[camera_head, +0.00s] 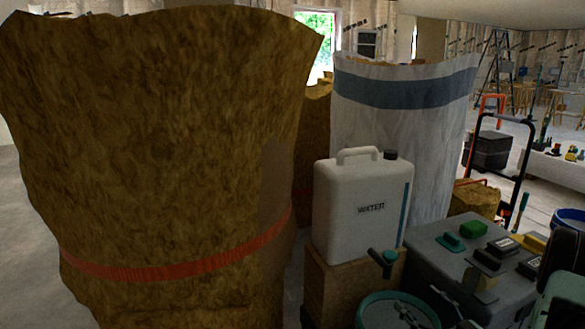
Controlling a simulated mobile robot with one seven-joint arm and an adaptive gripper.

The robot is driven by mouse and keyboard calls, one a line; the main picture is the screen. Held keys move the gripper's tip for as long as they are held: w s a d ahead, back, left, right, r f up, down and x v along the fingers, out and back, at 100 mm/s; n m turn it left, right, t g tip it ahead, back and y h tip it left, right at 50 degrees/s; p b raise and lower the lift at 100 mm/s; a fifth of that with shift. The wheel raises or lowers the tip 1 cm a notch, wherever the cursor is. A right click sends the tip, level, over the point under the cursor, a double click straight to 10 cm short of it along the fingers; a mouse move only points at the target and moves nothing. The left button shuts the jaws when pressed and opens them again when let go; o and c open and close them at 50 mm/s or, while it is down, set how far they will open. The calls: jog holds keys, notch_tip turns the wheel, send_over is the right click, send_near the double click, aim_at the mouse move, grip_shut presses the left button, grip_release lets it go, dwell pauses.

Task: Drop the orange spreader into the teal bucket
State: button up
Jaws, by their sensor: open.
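A round container with a teal rim (410,296), which looks like the teal bucket, is cut off by the bottom edge of the head view, right of centre. Dark shapes show inside it, too unclear to name. I cannot make out the orange spreader for certain.
A large brown insulation roll (150,150) with an orange strap fills the left. A white water canister (362,210) stands on a wooden block (335,283). A white wrapped roll (400,120) stands behind. A grey case (440,250) bears several small items.

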jog(key=v, duration=1)
jog(key=shift+s, duration=0.1)
